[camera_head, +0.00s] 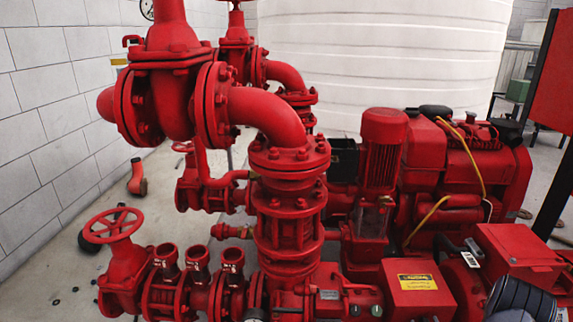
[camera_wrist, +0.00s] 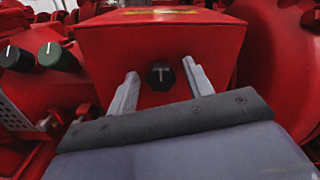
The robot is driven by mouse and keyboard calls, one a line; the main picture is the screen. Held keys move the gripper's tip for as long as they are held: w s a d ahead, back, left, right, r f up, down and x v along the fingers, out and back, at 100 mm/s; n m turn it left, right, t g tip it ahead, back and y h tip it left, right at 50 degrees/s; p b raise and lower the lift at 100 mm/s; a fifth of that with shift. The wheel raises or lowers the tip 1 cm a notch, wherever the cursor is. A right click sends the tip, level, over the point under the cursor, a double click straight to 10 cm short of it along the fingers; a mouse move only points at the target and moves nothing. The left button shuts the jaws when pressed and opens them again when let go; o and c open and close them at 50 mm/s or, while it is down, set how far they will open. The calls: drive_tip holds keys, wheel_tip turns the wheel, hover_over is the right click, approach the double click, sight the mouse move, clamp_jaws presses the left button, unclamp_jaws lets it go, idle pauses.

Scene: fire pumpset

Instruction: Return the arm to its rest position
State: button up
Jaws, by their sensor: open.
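My gripper (camera_wrist: 160,68) shows in the wrist view with its two grey fingers spread apart. It is open and empty. It faces the front of a red box (camera_wrist: 220,50). A black knob (camera_wrist: 160,75) with a pale line on it sits on that face, and shows between the fingers with a gap on both sides. I cannot tell how far the fingertips are from the face. A red box with a yellow label (camera_head: 418,283), which looks like the same one, shows at lower right in the head view. I do not see my gripper in the head view.
A black knob (camera_wrist: 17,58) and a green knob (camera_wrist: 58,56) stand left of my gripper. Red pipes (camera_head: 265,112), a handwheel (camera_head: 113,225) and a red engine (camera_head: 470,165) crowd the head view. A white tank (camera_head: 380,60) stands behind.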

drive_tip(key=shift+n, duration=0.6)
drive_tip(key=shift+s+a+p, duration=0.1)
drive_tip(key=shift+s+p, duration=0.25)
drive_tip(key=shift+s, duration=1.1)
